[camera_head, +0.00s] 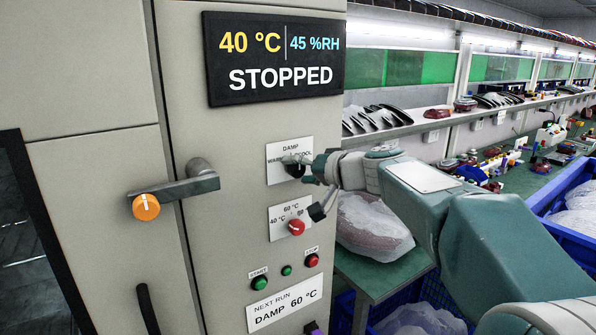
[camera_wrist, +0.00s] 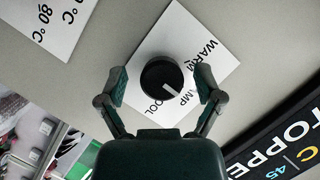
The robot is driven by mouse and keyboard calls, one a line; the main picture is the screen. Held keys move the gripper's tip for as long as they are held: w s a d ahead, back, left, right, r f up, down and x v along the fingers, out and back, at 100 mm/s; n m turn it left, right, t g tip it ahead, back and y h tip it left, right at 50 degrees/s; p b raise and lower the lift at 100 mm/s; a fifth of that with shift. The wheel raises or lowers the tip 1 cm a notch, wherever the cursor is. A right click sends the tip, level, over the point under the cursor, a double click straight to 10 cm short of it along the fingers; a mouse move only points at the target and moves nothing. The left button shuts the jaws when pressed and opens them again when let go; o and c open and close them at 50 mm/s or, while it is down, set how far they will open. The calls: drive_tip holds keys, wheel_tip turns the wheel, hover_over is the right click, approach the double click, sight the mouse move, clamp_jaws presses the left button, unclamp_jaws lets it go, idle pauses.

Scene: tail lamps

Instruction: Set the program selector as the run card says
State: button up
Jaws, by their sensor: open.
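The program selector is a black knob (camera_wrist: 160,76) with a white pointer line, on a white plate (camera_wrist: 206,82) lettered WARM, DAMP and COOL. The selector plate (camera_head: 277,178) is partly covered by my gripper in the head view. My gripper (camera_wrist: 162,88) is open, with one finger on each side of the knob, apparently apart from it. In the head view my gripper (camera_head: 306,181) is in front of the selector. The run card (camera_head: 284,302) reads NEXT RUN, DAMP 60 °C.
A red temperature knob (camera_head: 296,227) sits just below, near my lower finger. Below it are the green start button (camera_head: 258,283) and red stop button (camera_head: 311,260). The display (camera_head: 275,58) reads STOPPED. A door handle (camera_head: 176,189) projects at left. A workbench stands at right.

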drive_tip(key=v, duration=1.1)
drive_tip(key=shift+s+d, duration=0.2)
drive_tip(key=shift+d, duration=0.2)
drive_tip(key=shift+s, duration=0.1)
drive_tip(key=s+d+f+g+h, duration=0.1)
drive_tip(key=s+d+f+h, duration=0.1)
drive_tip(key=s+f+h, duration=0.2)
drive_tip(key=s+d+f+g+h, duration=0.1)
drive_tip(key=s+d+f+h, duration=0.2)
drive_tip(key=s+f, duration=0.7)
drive_tip(key=s+d+f+g+h, duration=0.1)
drive_tip(key=s+f+h, duration=0.3)
drive_tip(key=s+f, duration=0.4)
drive_tip(key=s+d, duration=0.1)
drive_tip(key=s, duration=0.3)
drive_tip(key=shift+s+d+g+h, duration=0.3)
drive_tip(key=shift+d+g, duration=0.05)
drive_tip(key=shift+g, duration=0.05)
